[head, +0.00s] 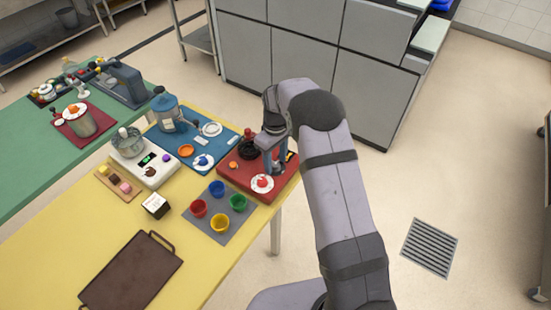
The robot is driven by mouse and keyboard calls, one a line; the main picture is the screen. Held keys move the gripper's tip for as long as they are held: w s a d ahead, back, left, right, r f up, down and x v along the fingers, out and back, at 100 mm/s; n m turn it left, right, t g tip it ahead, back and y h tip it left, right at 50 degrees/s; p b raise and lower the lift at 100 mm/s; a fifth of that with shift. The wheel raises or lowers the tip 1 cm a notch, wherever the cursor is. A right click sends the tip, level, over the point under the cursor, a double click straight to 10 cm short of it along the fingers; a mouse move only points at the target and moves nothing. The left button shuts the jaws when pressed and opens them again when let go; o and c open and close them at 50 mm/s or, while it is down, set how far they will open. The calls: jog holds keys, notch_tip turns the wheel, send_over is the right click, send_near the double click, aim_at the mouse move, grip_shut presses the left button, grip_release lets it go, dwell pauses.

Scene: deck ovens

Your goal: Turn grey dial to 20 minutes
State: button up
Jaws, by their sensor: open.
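A pale round dial (211,129) with a greyish middle lies on the blue board; it looks like the grey dial, but its markings are too small to read. Two other white-faced dials show: one with a blue knob (202,161) on the blue board, and one with a red knob (262,183) on the red board. My gripper (275,164) is open, pointing down over the red board, just behind the red-knobbed dial and right of the pale dial. My gripper and wrist hide part of the red board, and I see nothing between the fingers.
The yellow table (45,238) also bears a white scale (146,170), a blue appliance (172,112), a grey mat (220,222) with several coloured cups, and a brown tray (132,272). A black item (250,148) stands beside my gripper. The table's right edge is close.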

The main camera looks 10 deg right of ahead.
aim_at(275, 164)
jog(key=shift+f, duration=0.2)
jog(key=shift+c, duration=0.4)
jog(key=c, duration=1)
jog(key=shift+n, duration=0.5)
jog(key=o, duration=1.1)
jog(key=shift+r, duration=0.1)
jog(key=shift+r+b, duration=1.45)
jog(key=shift+r, duration=2.15)
